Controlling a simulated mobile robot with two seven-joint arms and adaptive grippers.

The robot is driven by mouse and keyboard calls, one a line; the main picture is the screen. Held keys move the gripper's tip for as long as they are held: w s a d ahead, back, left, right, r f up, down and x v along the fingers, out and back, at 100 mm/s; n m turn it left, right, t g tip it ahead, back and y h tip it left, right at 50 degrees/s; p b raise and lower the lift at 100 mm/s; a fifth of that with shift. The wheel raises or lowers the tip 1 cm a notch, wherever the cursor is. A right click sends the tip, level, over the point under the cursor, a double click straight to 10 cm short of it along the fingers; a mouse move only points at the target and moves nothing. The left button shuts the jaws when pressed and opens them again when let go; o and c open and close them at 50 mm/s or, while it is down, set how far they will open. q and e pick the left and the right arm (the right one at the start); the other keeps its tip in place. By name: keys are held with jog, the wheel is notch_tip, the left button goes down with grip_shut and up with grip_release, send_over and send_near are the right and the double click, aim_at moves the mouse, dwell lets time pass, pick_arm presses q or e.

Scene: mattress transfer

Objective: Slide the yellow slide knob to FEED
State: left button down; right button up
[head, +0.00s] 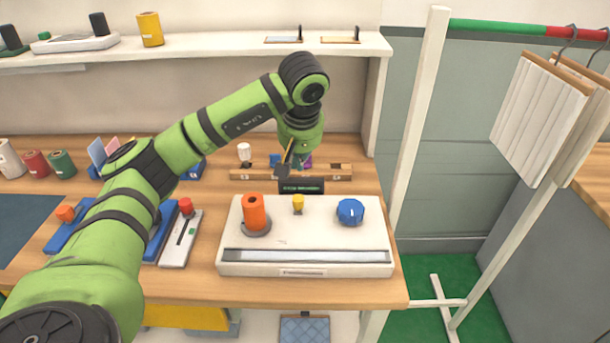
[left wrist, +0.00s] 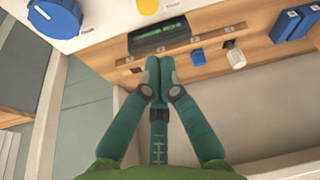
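A small yellow knob (head: 298,204) stands upright at the back middle of a white panel (head: 325,235), between an orange cylinder (head: 256,214) and a blue dial (head: 350,212). The left wrist view cuts the yellow knob (left wrist: 148,5) at its top edge. My left gripper (head: 287,165) is behind the panel, above a dark display (head: 302,186), apart from the yellow knob. In the left wrist view its fingertips (left wrist: 160,75) meet with nothing visible between them. I cannot read a FEED label. My right gripper is not in view.
A wooden holder (head: 340,173) with small pegs lies behind the display. A white slider box (head: 180,240) with a red knob (head: 186,206) stands left of the panel. A white rack (head: 412,130) with hangers stands right of the table. A shelf (head: 220,43) runs above.

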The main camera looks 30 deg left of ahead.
aim_at(298, 205)
pick_arm(q)
jog(key=x, duration=0.3)
jog(key=p+x, duration=0.1)
jog(key=x, duration=0.2)
jog(key=p+x, duration=0.1)
jog(key=x, duration=0.2)
jog(key=shift+s, duration=0.3)
jog(key=shift+w+a+f+p, duration=0.1)
jog(key=shift+f+p, duration=0.2)
jog(key=shift+f, duration=0.05)
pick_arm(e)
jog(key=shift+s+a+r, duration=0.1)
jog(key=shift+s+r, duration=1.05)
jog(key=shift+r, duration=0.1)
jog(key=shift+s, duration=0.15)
